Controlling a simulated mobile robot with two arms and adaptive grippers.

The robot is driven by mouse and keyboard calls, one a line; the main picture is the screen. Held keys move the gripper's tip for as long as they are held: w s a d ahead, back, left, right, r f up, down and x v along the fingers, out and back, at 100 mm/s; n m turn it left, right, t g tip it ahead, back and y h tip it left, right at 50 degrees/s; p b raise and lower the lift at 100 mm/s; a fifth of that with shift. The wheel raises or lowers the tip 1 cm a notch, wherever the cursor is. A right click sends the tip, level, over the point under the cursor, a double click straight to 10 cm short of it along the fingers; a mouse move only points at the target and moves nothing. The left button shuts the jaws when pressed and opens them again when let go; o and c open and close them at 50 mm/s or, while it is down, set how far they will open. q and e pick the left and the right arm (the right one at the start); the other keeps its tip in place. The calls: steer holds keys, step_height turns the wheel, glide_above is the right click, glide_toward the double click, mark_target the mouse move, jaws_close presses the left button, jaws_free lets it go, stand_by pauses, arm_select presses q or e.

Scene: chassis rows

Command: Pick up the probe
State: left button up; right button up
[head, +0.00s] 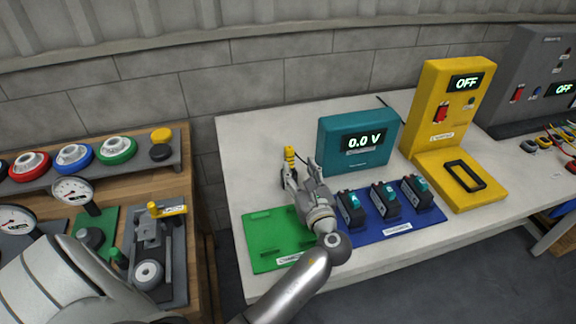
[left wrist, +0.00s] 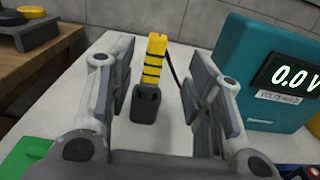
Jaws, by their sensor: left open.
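The probe (head: 290,157) is yellow with dark bands and stands upright on the white table. In the left wrist view the probe (left wrist: 154,62) sits in a dark holder (left wrist: 146,104), and a black cable runs from it toward the teal voltmeter (head: 357,140). The voltmeter reads 0.0 V. My left gripper (head: 300,172) is open and points at the probe. In the left wrist view, the probe and holder show between the two fingers, beyond the tips; the gripper is not closed on them. My right gripper is not in view.
A green mat (head: 270,240) and a blue mat (head: 420,225) with several dark blocks lie at the table's front. A yellow charger unit (head: 440,110) stands to the right. A wooden bench (head: 185,205) with gauges and coloured knobs is at the left.

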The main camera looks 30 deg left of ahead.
mark_target(290, 153)
arm_select(q)
steer(key=x, duration=0.3)
steer(key=shift+w+a+r, duration=0.1)
steer(key=shift+a+r, duration=0.05)
steer(key=shift+r, duration=0.05)
steer(key=p+x, duration=0.1)
steer(key=x, duration=0.4)
steer(key=shift+a+p, duration=0.1)
steer(key=shift+p, duration=0.2)
steer(key=shift+w+a+f, duration=0.15)
steer(key=shift+a, duration=0.1)
steer(key=shift+c, duration=0.4)
jaws_close()
